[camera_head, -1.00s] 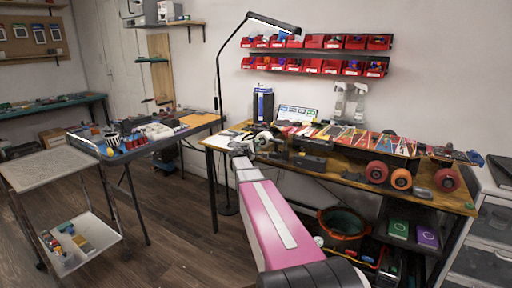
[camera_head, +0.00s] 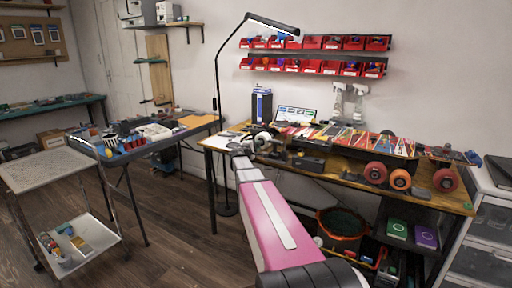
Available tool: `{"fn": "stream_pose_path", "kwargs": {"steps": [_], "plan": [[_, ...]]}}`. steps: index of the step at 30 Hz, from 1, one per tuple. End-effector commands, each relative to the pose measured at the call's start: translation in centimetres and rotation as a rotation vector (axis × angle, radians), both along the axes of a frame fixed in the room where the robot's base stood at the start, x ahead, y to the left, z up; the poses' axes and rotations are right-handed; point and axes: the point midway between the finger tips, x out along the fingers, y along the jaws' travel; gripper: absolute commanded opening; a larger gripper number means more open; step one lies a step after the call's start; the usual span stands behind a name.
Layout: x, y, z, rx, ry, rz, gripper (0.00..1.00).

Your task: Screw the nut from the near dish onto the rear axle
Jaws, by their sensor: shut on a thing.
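My gripper (camera_head: 270,147) is at the left part of the wooden workbench (camera_head: 340,183), at the far end of my pink arm. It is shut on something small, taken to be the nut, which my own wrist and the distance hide. I cannot make out the rear axle's thread or the near dish. Whether the gripper touches the board is unclear.
A black lamp (camera_head: 218,95) stands left of the bench. A dark blue box (camera_head: 262,106) stands at the bench's back. Red bins (camera_head: 311,67) hang on the wall above. A second table (camera_head: 145,146) with parts and a white cart (camera_head: 48,170) stand left. The floor between has free room.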

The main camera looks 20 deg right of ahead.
Motion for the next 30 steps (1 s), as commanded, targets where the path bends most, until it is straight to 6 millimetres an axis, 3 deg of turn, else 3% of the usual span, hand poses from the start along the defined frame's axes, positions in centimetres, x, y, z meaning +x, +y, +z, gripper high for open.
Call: {"fn": "stream_pose_path", "kwargs": {"steps": [30], "plan": [[0.68, -0.9, 0.01, 0.0, 0.0, 0.0, 0.09]]}}
